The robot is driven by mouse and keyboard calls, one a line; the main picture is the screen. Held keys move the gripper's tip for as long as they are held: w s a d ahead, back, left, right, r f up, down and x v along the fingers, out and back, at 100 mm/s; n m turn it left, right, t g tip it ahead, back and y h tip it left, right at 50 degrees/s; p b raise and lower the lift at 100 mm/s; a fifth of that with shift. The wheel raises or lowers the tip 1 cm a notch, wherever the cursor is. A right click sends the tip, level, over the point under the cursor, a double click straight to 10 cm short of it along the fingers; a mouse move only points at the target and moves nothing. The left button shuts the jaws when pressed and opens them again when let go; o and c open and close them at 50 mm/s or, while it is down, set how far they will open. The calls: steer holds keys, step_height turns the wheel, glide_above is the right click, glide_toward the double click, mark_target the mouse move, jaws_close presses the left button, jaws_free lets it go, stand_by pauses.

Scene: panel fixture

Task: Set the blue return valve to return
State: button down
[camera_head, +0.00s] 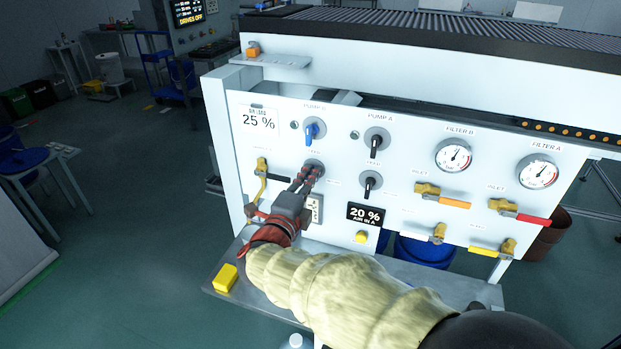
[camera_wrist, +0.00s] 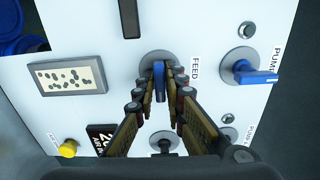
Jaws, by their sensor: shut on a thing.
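The blue valve handle (camera_wrist: 160,84) stands on a round grey plate with the label FEED (camera_wrist: 195,68) beside it in the wrist view. My gripper (camera_wrist: 161,90) is shut on this handle, one finger on each side. The handle runs up and down in that view and does not point at FEED. A return label is not readable. In the head view my gripper (camera_head: 309,176) is at the round plate (camera_head: 314,166) below the pump B knob; the fingers hide most of the handle there.
A blue pump knob (camera_head: 311,132) is just above, and black knobs (camera_head: 375,143) (camera_head: 370,184) are to the right. A dark lever (camera_head: 274,177) is on the left. A socket plate (camera_head: 315,209) and yellow button (camera_head: 361,237) are below. A yellow block (camera_head: 225,278) lies on the shelf.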

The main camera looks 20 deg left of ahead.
steer(key=shift+f, duration=0.1)
steer(key=c, duration=2)
jaws_free()
steer(key=shift+o, duration=0.4)
steer(key=s, duration=1.2)
steer(key=shift+a, duration=0.45)
